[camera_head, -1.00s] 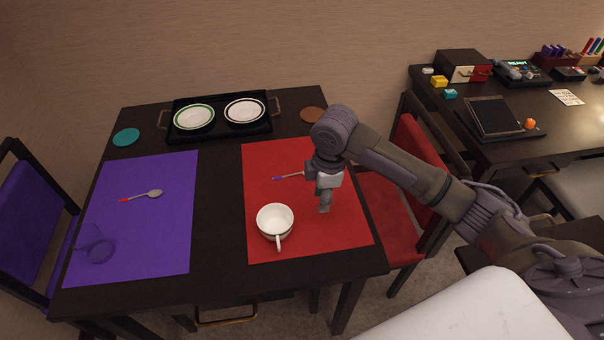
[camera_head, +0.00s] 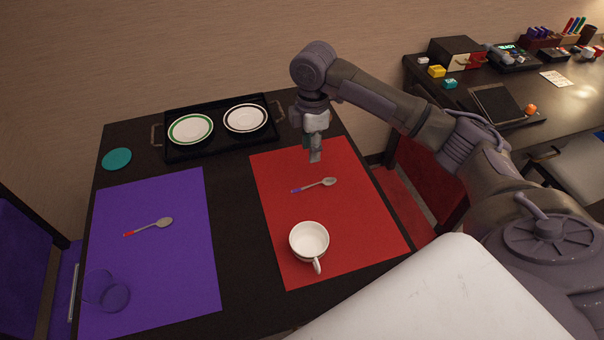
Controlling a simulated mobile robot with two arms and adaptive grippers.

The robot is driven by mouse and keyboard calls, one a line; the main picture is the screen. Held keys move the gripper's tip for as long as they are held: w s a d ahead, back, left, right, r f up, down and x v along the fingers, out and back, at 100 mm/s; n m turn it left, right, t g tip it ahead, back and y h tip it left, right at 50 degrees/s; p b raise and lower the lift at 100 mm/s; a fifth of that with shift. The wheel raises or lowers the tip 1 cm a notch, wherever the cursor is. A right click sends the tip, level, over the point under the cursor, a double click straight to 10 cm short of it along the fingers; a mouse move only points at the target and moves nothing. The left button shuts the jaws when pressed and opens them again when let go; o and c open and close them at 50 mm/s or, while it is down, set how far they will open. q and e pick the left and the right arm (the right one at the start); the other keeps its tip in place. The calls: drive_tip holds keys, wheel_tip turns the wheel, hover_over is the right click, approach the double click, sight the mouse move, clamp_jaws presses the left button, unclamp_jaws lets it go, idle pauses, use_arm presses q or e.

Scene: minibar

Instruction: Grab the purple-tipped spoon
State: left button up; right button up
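The purple-tipped spoon (camera_head: 325,182) lies on the red mat (camera_head: 345,220), its purple handle tip (camera_head: 296,190) at the left and its bowl at the right. It is fully visible, with nothing holding it. My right gripper (camera_head: 315,157) points down over the far part of the red mat, just beyond the spoon and apart from it in the picture. Its fingers overlap from this angle, so their opening is unclear; I see nothing held in them. My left gripper is out of view.
A white cup (camera_head: 309,240) stands on the red mat, nearer than the spoon. A red-tipped spoon (camera_head: 150,227) and a clear glass (camera_head: 104,291) are on the purple mat (camera_head: 190,270). A black tray (camera_head: 216,138) with two plates stands at the back.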

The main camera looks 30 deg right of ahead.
wheel_tip(320, 180, down, 3)
hover_over(312, 185)
drive_tip(key=f, duration=0.5)
drive_tip(key=shift+s+a, duration=0.25)
drive_tip(key=shift+s, duration=0.15)
drive_tip(key=shift+w+f, duration=0.1)
drive_tip(key=shift+f, duration=0.1)
drive_tip(key=f, duration=0.5)
drive_tip(key=shift+w+d, duration=0.25)
drive_tip(key=shift+d, duration=0.1)
drive_tip(key=shift+f, duration=0.15)
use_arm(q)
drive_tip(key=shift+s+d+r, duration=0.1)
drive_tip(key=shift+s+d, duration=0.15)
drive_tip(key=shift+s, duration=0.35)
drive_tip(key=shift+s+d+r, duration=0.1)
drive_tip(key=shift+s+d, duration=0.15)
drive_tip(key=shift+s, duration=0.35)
use_arm(e)
clamp_jaws()
